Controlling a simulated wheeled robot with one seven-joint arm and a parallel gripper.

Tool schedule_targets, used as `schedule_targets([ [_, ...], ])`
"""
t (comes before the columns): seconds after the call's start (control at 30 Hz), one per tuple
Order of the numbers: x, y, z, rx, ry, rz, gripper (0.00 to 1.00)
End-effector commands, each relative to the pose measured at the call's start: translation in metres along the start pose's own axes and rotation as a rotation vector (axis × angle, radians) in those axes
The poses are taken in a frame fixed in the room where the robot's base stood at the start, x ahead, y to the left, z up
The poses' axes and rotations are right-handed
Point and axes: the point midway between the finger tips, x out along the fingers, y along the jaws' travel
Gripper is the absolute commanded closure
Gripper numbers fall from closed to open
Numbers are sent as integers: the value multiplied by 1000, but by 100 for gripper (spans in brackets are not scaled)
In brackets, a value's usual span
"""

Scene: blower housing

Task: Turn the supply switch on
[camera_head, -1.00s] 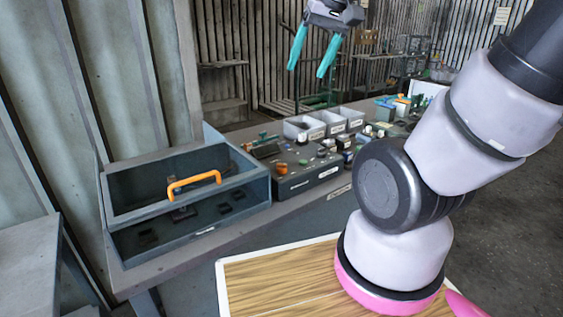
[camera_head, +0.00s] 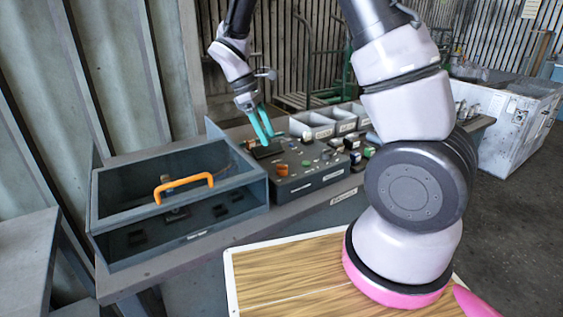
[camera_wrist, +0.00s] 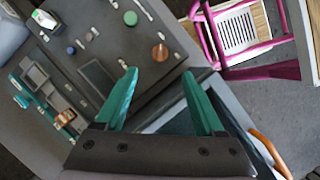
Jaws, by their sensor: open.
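A dark grey control box (camera_head: 318,182) stands on the bench, its top carrying several knobs and buttons. An orange knob (camera_head: 281,171) sits near its front left; it also shows in the wrist view (camera_wrist: 160,52). A green round button (camera_wrist: 130,18) and a small blue one (camera_wrist: 80,45) are farther off. I cannot tell which control is the supply switch; labels are too small to read. My gripper (camera_head: 267,138) points down above the box's left rear part. In the wrist view its teal fingers (camera_wrist: 159,74) are apart, with nothing between them.
A grey housing with a clear lid and orange handle (camera_head: 184,186) stands left of the control box. Grey bins (camera_head: 312,124) stand behind it. Small parts lie to its right. A white crate (camera_head: 515,120) is at the far right.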

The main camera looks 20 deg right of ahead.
Motion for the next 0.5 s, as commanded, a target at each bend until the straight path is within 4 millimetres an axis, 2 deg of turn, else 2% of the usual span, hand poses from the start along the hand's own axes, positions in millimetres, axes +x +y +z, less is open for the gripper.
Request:
schedule_targets([
  [0.17, 24, 0, 1, -1, -5, -2, 29],
  [0.5, 85, 0, 1, 1, -3, -2, 29],
])
